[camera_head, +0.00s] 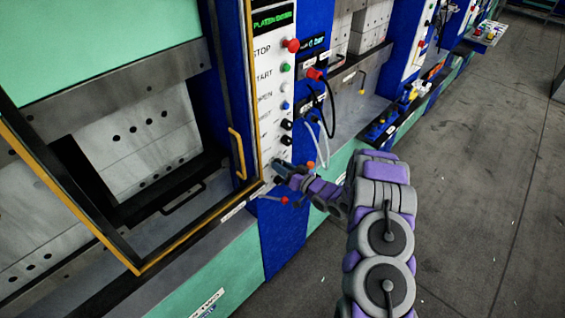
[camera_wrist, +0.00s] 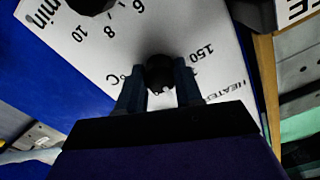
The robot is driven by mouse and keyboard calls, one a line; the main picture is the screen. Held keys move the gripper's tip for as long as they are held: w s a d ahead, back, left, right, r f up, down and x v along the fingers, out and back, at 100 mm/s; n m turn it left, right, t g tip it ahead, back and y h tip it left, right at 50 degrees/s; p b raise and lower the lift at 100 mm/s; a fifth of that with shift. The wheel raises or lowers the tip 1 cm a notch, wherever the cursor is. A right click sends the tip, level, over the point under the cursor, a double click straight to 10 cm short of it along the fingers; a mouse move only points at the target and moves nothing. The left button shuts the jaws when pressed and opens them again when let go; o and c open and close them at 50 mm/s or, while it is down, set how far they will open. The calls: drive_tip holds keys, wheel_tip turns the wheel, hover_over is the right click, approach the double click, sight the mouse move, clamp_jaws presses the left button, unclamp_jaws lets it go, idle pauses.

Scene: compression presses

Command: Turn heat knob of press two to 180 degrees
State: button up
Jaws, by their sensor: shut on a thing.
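The heat knob (camera_wrist: 159,74) is a small black round knob on the white panel (camera_wrist: 215,50) in the wrist view. The print around it appears inverted and reads "150", "°C" and "HEATER". My gripper (camera_wrist: 159,88) has one finger on each side of the knob and is shut on it. The pointer and exact setting cannot be read. In the head view, my gripper (camera_head: 281,170) reaches the lower part of the white control panel (camera_head: 272,85) on the blue press column, and the knob is hidden there.
A second black knob (camera_wrist: 92,4) with a minute scale is close by. Above my gripper in the head view are a red stop button (camera_head: 292,45), a green button (camera_head: 286,67) and black knobs (camera_head: 286,140). A yellow-edged door frame (camera_head: 240,155) stands left. Open floor (camera_head: 460,190) lies right.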

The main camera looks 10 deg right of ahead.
drive_tip(key=m+p, duration=0.1)
drive_tip(key=m, duration=0.1)
drive_tip(key=m+p, duration=0.1)
drive_tip(key=shift+d+r+m, duration=0.1)
drive_tip(key=shift+r+m, duration=0.1)
drive_tip(key=shift+m, duration=0.2)
drive_tip(key=m+p, duration=0.1)
drive_tip(key=m, duration=0.2)
drive_tip(key=shift+w+m+p, duration=0.1)
drive_tip(key=shift+m+p, duration=0.2)
drive_tip(key=m+p, duration=0.1)
drive_tip(key=m, duration=0.2)
drive_tip(key=shift+f+m, duration=0.1)
drive_tip(key=shift+m, duration=1.2)
drive_tip(key=shift+f+p, duration=0.1)
drive_tip(key=shift+p, duration=0.2)
drive_tip(key=o, duration=1)
drive_tip(key=shift+w+d+f, duration=0.1)
drive_tip(key=shift+d, duration=0.05)
drive_tip(key=shift+s, duration=0.2)
